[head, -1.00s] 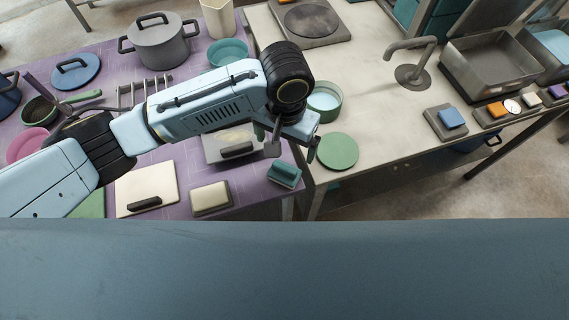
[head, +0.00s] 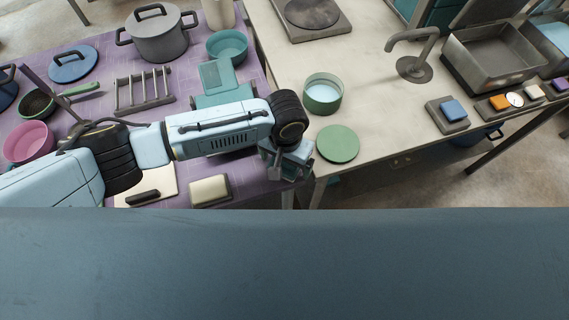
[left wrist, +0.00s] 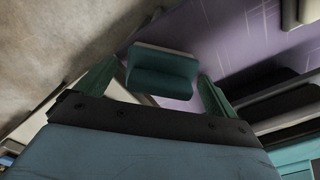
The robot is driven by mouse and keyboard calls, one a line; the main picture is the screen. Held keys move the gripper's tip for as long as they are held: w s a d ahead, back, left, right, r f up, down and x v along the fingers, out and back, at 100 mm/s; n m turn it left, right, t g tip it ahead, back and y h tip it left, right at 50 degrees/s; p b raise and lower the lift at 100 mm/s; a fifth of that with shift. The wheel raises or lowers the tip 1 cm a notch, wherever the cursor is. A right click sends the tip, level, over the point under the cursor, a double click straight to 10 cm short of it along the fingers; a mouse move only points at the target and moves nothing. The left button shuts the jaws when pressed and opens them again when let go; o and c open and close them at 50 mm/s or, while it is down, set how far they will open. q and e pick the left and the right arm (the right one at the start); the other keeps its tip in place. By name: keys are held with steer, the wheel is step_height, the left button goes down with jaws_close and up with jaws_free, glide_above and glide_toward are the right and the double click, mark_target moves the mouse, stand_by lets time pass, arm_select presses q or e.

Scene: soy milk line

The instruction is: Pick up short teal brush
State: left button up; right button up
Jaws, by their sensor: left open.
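The short teal brush, a teal block with a pale edge, shows in the left wrist view (left wrist: 163,73) near the purple table's edge. My left gripper (head: 287,170) is over the front right corner of the purple table in the head view and covers the brush there. In the left wrist view its two teal fingers (left wrist: 158,70) are open, one on either side of the brush. I cannot tell whether they touch it. My right gripper is in neither view.
The purple table (head: 107,73) also holds a grey pot (head: 160,40), a teal bowl (head: 227,47), a rack (head: 145,92) and a cream block (head: 209,190). The pale counter (head: 375,105) beside it bears a green pot (head: 323,95) and a green disc (head: 338,144).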

arm_select(q)
steer(key=shift+c, duration=0.4)
